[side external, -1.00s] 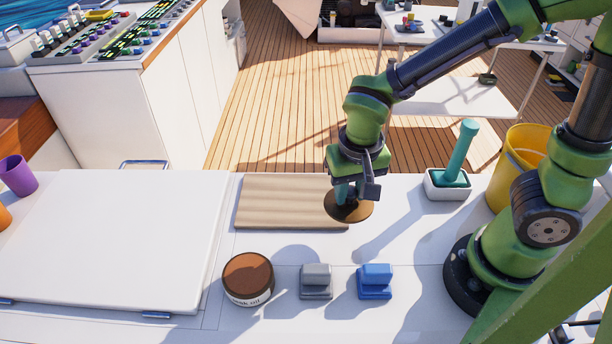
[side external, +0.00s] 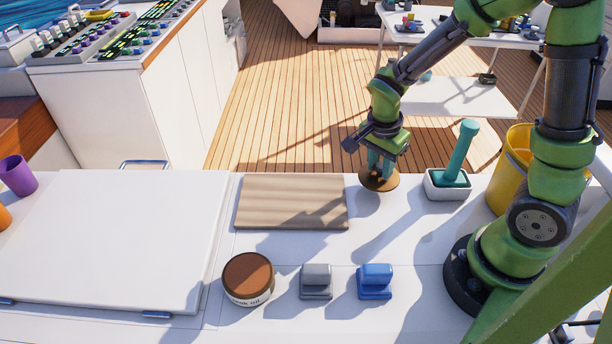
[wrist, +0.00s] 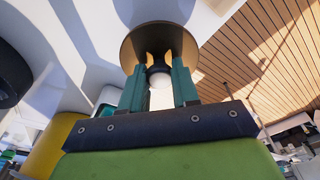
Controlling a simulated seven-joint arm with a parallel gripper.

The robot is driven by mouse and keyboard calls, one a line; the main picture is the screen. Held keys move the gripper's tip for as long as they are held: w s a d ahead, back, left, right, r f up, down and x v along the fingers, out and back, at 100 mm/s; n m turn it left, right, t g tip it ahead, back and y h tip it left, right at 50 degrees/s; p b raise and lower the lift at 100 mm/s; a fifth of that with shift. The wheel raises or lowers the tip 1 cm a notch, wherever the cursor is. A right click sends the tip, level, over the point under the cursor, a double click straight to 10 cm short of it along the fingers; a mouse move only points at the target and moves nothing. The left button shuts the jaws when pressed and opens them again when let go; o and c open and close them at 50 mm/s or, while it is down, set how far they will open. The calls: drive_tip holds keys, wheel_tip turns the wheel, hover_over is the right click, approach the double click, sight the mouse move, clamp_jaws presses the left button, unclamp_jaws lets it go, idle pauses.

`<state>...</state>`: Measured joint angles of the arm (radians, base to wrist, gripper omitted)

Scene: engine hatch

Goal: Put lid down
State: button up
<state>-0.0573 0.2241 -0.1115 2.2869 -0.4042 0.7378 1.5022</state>
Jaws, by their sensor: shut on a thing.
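The lid is a round brown disc (side external: 380,181) held under my gripper (side external: 378,165), at the back of the white counter, right of the wooden board. In the wrist view the lid (wrist: 160,38) fills the upper middle, and the teal fingers of my gripper (wrist: 160,78) are shut on its knob. The lid appears a little above the counter; whether it touches cannot be told. An open jar of brown teak oil (side external: 248,278) stands at the front of the counter, left of the grey block.
A grey block (side external: 316,282) and a blue block (side external: 375,282) stand right of the jar. The wooden board (side external: 292,202) is empty. A teal-handled tool in a white tray (side external: 448,184) and a yellow bucket (side external: 518,160) stand to the right. A white hatch panel (side external: 120,235) lies left.

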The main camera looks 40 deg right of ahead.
drive_tip(key=shift+f, duration=1.7)
drive_tip(key=shift+f, duration=0.1)
drive_tip(key=o, duration=1)
wheel_tip(320, 180, up, 12)
drive_tip(key=a, duration=0.2)
wheel_tip(320, 180, up, 7)
drive_tip(key=n+t+y, duration=0.2)
drive_tip(key=n+t, duration=0.2)
drive_tip(key=n, duration=0.3)
hover_over(379, 172)
drive_tip(key=s+a, duration=0.3)
drive_tip(key=a, duration=0.1)
drive_tip(key=shift+s+a+r+n+t+y, duration=0.3)
drive_tip(key=shift+s+a+r+n+t, duration=0.25)
drive_tip(key=shift+n, duration=0.6)
drive_tip(key=shift+s+a+r+n+t+y, duration=0.3)
drive_tip(key=shift+s+r+n+t, duration=0.2)
drive_tip(key=shift+r+n, duration=0.5)
drive_tip(key=shift+s+a+r+n+t+y, duration=0.3)
drive_tip(key=shift+s+a+r+n+t, duration=0.2)
drive_tip(key=shift+n, duration=0.85)
